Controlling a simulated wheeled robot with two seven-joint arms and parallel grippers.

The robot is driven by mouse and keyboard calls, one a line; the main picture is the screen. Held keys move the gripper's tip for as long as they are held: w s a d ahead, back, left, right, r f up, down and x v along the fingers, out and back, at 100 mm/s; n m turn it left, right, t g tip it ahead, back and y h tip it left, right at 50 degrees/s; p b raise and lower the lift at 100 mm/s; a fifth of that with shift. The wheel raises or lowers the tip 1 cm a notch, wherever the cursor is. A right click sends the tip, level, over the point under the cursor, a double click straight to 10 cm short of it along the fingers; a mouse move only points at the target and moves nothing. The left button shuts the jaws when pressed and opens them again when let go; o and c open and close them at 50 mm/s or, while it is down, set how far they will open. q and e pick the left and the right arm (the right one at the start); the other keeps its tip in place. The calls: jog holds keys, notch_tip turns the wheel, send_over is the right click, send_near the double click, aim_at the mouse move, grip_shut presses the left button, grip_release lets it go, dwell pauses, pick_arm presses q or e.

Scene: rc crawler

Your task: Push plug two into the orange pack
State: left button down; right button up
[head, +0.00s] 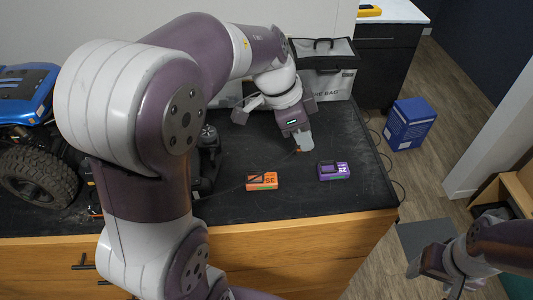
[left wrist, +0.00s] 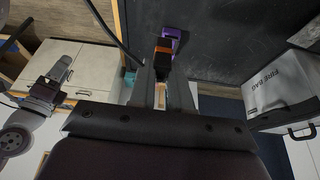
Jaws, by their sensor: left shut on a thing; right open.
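The orange pack (head: 262,181) lies on the black mat near the table's front edge, marked 3S, with a thin dark cable at its left. My left gripper (head: 298,149) is above the mat, behind and to the right of the orange pack and apart from it. In the left wrist view my left gripper (left wrist: 164,62) is shut on a small orange and black plug (left wrist: 163,46); its far end is hard to make out. Which plug is number two I cannot tell. My right gripper (head: 424,264) is open and empty, off the table at the lower right.
A purple pack (head: 334,171) marked 2S lies right of the orange one; it also shows behind the plug in the left wrist view (left wrist: 174,34). A blue crawler (head: 30,92) stands at the left, a fire bag (head: 328,75) at the back.

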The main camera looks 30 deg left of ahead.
pick_arm(q)
jog(key=s+a+f, duration=0.1)
jog(key=a, duration=0.2)
jog(key=s+a+f, duration=0.2)
jog(key=a, duration=0.1)
jog(key=s+a+f, duration=0.1)
jog(key=a+f, duration=0.1)
jog(key=a, duration=0.1)
jog(key=shift+s+a+f, duration=0.15)
jog(key=shift+s+a, duration=0.05)
notch_tip(320, 180, down, 3)
jog(key=shift+w+d+f, duration=0.1)
jog(key=shift+s+f, duration=0.2)
jog(key=shift+f, duration=0.1)
jog(key=shift+s, duration=0.25)
jog(key=c, duration=1.2)
grip_release()
jog(key=shift+w, duration=0.15)
jog(key=shift+c, duration=0.2)
jog(key=shift+o, duration=0.8)
jog(key=shift+w+f, duration=0.1)
jog(key=shift+w, duration=0.1)
jog(key=shift+s+r, duration=0.15)
jog(key=shift+r, duration=0.05)
jog(key=v, duration=1.1)
jog(key=shift+a+r, duration=0.25)
jog(key=shift+r, duration=0.1)
pick_arm(e)
jog(key=shift+s+r, duration=0.3)
jog(key=shift+s, duration=0.6)
